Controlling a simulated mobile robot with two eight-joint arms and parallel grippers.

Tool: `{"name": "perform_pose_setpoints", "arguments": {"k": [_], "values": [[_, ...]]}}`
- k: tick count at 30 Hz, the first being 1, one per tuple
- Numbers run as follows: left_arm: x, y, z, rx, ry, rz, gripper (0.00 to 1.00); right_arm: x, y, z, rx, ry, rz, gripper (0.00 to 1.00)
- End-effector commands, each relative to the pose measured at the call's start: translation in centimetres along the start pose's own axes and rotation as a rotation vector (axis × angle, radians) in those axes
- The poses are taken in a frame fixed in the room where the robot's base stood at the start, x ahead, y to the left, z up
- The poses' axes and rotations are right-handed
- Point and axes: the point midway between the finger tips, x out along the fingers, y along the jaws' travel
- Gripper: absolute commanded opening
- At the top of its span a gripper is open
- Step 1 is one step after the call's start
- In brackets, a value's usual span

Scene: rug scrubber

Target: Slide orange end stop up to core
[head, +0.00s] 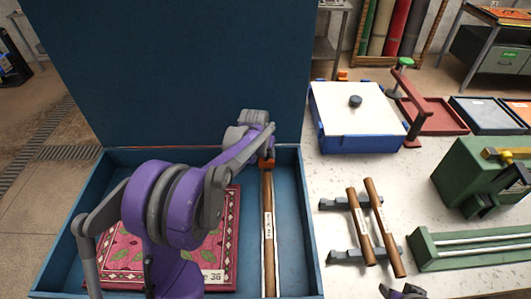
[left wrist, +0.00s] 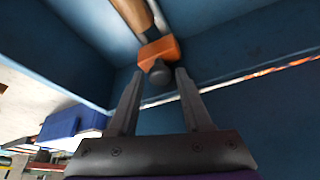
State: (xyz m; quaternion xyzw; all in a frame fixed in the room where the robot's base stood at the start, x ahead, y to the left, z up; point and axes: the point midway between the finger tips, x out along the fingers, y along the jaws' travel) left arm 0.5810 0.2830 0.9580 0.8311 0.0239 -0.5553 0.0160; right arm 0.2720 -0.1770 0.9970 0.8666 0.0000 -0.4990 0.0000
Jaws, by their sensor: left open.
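The orange end stop (head: 267,163) sits at the far end of the blue box, at the end of the long brown core (head: 268,240) with a white label. The wrist view shows the orange end stop (left wrist: 165,50) with a dark round knob (left wrist: 158,72) facing my gripper, and the core (left wrist: 133,14) beyond it. In the head view my left arm partly hides this gripper. My right gripper (head: 402,292) shows only partly at the bottom edge.
A red patterned rug (head: 110,245) lies left of the core in the blue box (head: 312,240), whose tall lid (head: 180,70) stands behind. On the right counter are two brown rods (head: 360,225) on grey holders, a white-topped blue box (head: 340,110) and green machines (head: 475,180).

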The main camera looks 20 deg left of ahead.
Motion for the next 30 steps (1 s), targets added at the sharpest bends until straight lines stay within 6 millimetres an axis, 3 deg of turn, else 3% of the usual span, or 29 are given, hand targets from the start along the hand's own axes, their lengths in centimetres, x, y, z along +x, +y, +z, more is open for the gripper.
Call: {"name": "perform_pose_setpoints", "arguments": {"k": [6, 12, 15, 30], "values": [[0.01, 0.02, -0.01, 0.000, 0.000, 0.000, 0.49, -0.01, 0.00, -0.01, 0.000, 0.000, 0.000, 0.50], [-0.01, 0.02, -0.01, 0.000, 0.000, 0.000, 0.13, -0.01, 0.00, -0.01, 0.000, 0.000, 0.000, 0.50], [-0.01, 0.02, -0.01, 0.000, 0.000, 0.000, 0.00, -0.01, 0.00, -0.01, 0.000, 0.000, 0.000, 0.50], [-0.03, 0.01, -0.01, 0.000, 0.000, 0.000, 0.00, -0.01, 0.00, -0.02, 0.000, 0.000, 0.000, 0.50]]}}
